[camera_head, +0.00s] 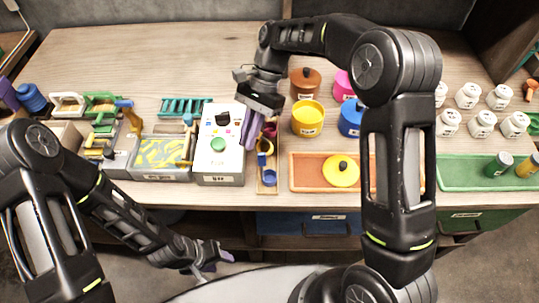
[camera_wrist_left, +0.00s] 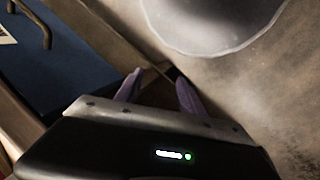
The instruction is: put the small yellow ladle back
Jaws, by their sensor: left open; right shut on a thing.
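I cannot tell whether the ladle touches the holder. Blue ladle cups (camera_head: 269,177) sit lower in the same holder. My left gripper (camera_head: 218,257) is open and empty, in front of and below the table edge. The left wrist view shows its two purple fingers (camera_wrist_left: 158,92) apart.
A white box with a green button (camera_head: 218,143) stands left of the holder. A yellow pot (camera_head: 308,119), a blue pot (camera_head: 351,120) and an orange tray (camera_head: 300,172) with a yellow lid (camera_head: 341,171) stand to the right. The table's back left is clear.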

